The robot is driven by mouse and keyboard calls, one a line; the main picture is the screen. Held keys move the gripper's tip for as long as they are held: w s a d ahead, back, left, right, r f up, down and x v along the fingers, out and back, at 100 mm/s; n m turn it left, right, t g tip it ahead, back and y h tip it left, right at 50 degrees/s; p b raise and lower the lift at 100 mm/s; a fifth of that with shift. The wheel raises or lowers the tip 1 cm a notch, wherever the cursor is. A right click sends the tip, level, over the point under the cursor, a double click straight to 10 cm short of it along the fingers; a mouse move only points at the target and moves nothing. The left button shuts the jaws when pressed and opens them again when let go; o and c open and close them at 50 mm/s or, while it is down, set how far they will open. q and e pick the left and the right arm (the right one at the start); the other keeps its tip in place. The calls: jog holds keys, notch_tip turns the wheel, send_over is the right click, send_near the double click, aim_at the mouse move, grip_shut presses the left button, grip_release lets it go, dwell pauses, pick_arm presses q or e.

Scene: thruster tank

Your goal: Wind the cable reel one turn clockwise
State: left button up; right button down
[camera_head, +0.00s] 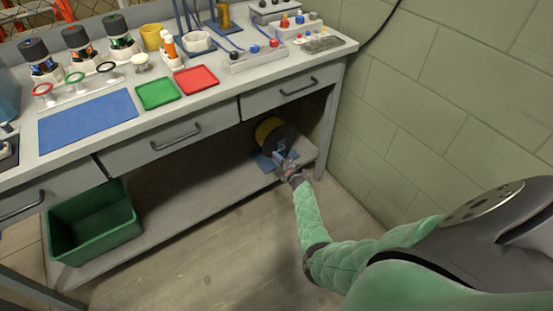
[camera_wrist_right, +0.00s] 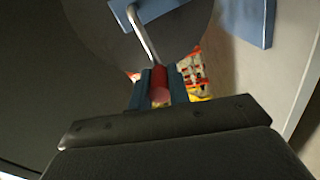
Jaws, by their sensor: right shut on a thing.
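The cable reel (camera_head: 270,131) stands on the low shelf under the bench, at its right end, with a dark round side and some yellow showing. In the right wrist view the reel's grey disc (camera_wrist_right: 100,28) fills the top, with a bent metal crank (camera_wrist_right: 143,32) that ends in a red knob (camera_wrist_right: 160,82). My right gripper (camera_head: 284,162) reaches in under the bench at the reel's front. In the wrist view its fingers (camera_wrist_right: 159,90) are shut on the red crank knob, one on each side. My left gripper is not in view.
The reel's blue stand (camera_head: 264,162) rests on the shelf (camera_head: 225,180). The bench top and drawers (camera_head: 298,86) overhang it. A block wall (camera_head: 440,90) is close on the right. A green bin (camera_head: 95,228) is at the shelf's left. Open floor lies in front.

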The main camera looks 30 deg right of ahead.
jog(key=shift+d, duration=0.15)
jog(key=c, duration=1.3)
grip_release()
jog(key=shift+s, duration=0.45)
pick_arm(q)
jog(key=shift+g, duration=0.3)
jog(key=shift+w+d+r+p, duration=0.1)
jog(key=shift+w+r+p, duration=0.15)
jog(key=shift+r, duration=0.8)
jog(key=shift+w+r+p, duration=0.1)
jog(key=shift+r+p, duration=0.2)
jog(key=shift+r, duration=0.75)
pick_arm(e)
jog(key=shift+s+d, duration=0.15)
jog(key=shift+s, duration=1.6)
jog(key=shift+s+d, duration=0.1)
jog(key=shift+s, duration=1.6)
